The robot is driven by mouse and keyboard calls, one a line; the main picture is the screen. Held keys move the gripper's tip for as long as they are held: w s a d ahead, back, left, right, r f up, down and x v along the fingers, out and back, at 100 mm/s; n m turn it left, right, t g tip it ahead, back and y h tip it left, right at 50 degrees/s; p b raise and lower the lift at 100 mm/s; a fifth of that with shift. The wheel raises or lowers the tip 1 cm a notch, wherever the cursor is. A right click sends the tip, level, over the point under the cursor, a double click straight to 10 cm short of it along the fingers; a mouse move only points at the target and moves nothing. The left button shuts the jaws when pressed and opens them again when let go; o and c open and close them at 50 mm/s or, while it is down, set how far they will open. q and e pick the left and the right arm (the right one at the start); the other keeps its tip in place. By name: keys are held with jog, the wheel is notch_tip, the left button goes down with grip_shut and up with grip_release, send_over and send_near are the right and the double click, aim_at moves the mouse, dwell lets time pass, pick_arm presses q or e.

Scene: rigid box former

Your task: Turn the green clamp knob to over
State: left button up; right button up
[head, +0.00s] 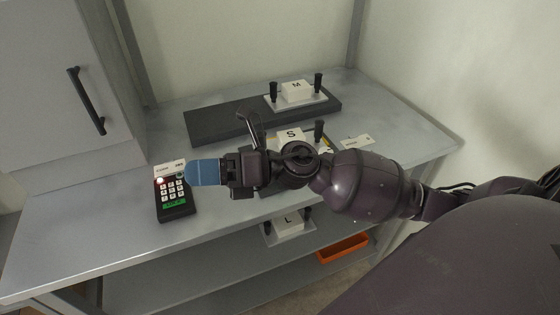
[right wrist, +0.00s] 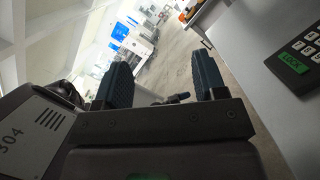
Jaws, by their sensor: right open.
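I cannot make out the green clamp knob in either view; my right arm covers part of the bench. The block marked S (head: 291,137), with black upright handles (head: 319,131), is partly hidden behind that arm. My right gripper (head: 200,172) has blue fingers, points left and is at the right edge of a black keypad (head: 174,199) in the head view. In the right wrist view its two fingers (right wrist: 160,82) stand apart with nothing between them. The keypad's green LOCK label (right wrist: 294,63) shows at the right there. My left gripper is not in view.
A fixture block marked M (head: 297,86) stands on a dark slab (head: 222,121) at the back. A grey cabinet (head: 50,90) borders the left. A block marked L (head: 289,222) and an orange bin (head: 343,247) are on the lower shelf. The bench's front left (head: 80,245) is clear.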

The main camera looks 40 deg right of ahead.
jog(key=w+d+f+n+g+h, duration=0.3)
jog(key=d+f+n+g+h, duration=0.2)
jog(key=d+n+g+h, duration=0.6)
jog(key=w+d+r+n+t+h, duration=0.2)
jog(key=d+r+n+t+h, duration=0.15)
jog(key=d+h, duration=0.45)
jog(key=shift+m+y, duration=0.4)
jog(key=shift+m, duration=0.05)
jog(key=f, duration=0.7)
jog(key=d+f, duration=0.1)
jog(key=f, duration=0.2)
jog(key=shift+w+f+b, duration=0.1)
jog(key=shift+f+b, duration=0.3)
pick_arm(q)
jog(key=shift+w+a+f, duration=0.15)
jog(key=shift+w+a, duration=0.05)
pick_arm(e)
jog(key=shift+f, duration=0.4)
jog(key=c, duration=0.9)
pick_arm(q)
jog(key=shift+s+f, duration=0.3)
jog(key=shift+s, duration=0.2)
pick_arm(e)
jog(key=shift+c, duration=0.2)
